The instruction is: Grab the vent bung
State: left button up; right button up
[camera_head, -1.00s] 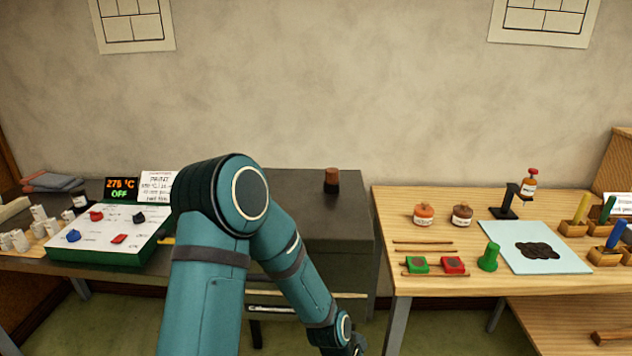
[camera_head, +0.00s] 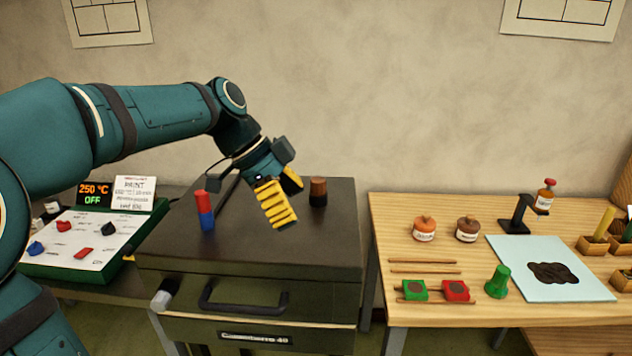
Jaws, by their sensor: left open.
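The vent bung seems to be the small stopper (camera_head: 318,193), brown on top and dark below, standing upright on the dark kiln-like cabinet (camera_head: 330,245) near its back right. My left gripper (camera_head: 291,204) reaches in from the left over the cabinet top, with its yellow-padded fingers pointing down to the right. It is open and empty, just left of the stopper, with a visible gap between them in the picture. How far apart they are in depth is hard to tell. My right gripper is not in view.
A red-and-blue cylinder (camera_head: 205,210) stands on the cabinet's left side. A control board (camera_head: 85,245) and a display reading 250 °C OFF (camera_head: 94,195) sit further left. The wooden table (camera_head: 395,330) on the right holds jars, a green cone and a pale sheet.

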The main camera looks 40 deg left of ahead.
aim_at(318, 184)
jog(key=i+j, duration=0.75)
jog(key=j, duration=0.2)
